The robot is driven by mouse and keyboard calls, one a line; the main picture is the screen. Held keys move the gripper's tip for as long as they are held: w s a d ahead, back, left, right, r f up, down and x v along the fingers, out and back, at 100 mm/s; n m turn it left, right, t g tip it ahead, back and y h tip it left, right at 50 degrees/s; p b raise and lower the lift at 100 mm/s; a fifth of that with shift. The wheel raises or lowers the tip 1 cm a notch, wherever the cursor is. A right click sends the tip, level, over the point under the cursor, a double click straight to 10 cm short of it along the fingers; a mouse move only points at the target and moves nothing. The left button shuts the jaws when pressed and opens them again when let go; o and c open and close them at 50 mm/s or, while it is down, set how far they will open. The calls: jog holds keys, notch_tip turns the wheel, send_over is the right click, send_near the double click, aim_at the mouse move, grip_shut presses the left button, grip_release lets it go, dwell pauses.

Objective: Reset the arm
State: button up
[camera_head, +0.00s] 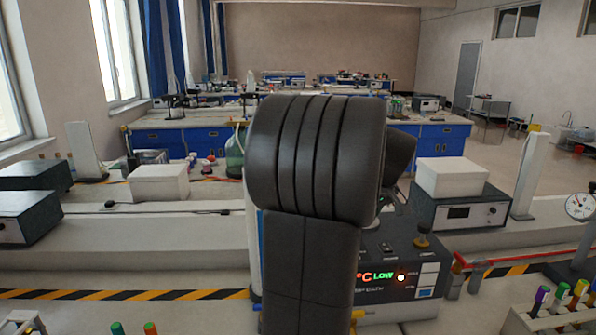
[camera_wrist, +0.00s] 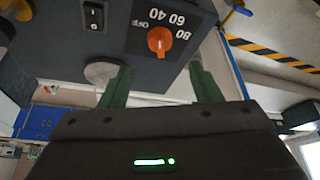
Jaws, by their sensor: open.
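My arm rises through the middle of the head view and hides much of the bench behind it; my gripper is not visible there. In the wrist view my gripper (camera_wrist: 158,72) is open, its two green fingers apart with nothing between them. Beyond the fingertips is a dark device panel (camera_wrist: 120,50) with an orange knob (camera_wrist: 159,40), a black switch (camera_wrist: 93,17) and a temperature scale. Whether the fingers touch the panel cannot be told.
A bath unit (camera_head: 405,265) with a lit LOW display stands partly behind my arm. A grey box device (camera_head: 465,208) is at right, with a gauge (camera_head: 580,206) beyond it. Coloured-cap tubes (camera_head: 560,293) stand front right. A white box (camera_head: 158,183) is at left.

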jog(key=p+x, duration=0.1)
jog(key=x, duration=0.8)
jog(key=shift+w+f, duration=0.1)
jog(key=shift+f, duration=0.25)
